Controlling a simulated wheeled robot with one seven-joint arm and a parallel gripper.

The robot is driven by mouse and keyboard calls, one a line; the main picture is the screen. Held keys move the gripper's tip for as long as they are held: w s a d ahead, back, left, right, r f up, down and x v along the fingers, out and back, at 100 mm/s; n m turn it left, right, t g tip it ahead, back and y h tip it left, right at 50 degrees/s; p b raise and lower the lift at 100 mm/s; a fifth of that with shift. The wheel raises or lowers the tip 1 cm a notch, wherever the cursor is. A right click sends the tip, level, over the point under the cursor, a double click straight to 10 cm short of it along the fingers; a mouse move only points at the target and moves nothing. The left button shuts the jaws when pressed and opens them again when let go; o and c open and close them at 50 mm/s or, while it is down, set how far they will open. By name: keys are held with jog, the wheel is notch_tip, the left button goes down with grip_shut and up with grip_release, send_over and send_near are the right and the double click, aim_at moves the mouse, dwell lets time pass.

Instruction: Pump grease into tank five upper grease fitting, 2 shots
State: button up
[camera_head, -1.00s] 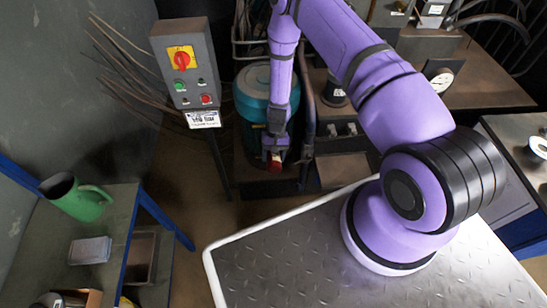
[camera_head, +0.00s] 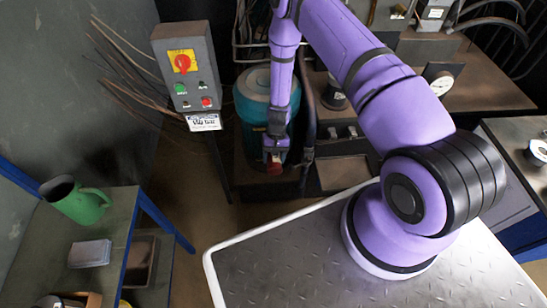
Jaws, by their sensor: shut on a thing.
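My gripper (camera_head: 275,158) hangs at the end of my purple arm, in front of a teal tank-like cylinder (camera_head: 252,100) at the upper middle. It is shut on a small red thing (camera_head: 274,169), of which only a little shows at the fingertips. I cannot tell whether the red thing touches anything behind or below it. I cannot make out a tank number or a grease fitting; my arm and gripper hide part of the cylinder.
A grey control box (camera_head: 185,75) with a red and yellow switch stands left of the cylinder. A green jug (camera_head: 80,203) sits on the left bench. A round gauge (camera_head: 441,82) is at the upper right. Dark hoses run beside my gripper.

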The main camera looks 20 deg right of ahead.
jog(key=shift+w+d, duration=0.2)
jog(key=shift+w, duration=0.4)
jog(key=shift+w+d, duration=0.2)
jog(key=shift+w, duration=0.4)
dwell(0.6)
jog(key=shift+s+a, duration=0.15)
jog(key=shift+s, duration=0.4)
jog(key=shift+s+a, duration=0.1)
jog(key=shift+s, duration=0.15)
jog(key=shift+w, duration=0.2)
dwell(1.6)
jog(key=s+a, duration=0.3)
jog(key=s, duration=0.6)
dwell(1.0)
jog(key=shift+s, duration=0.1)
dwell(0.4)
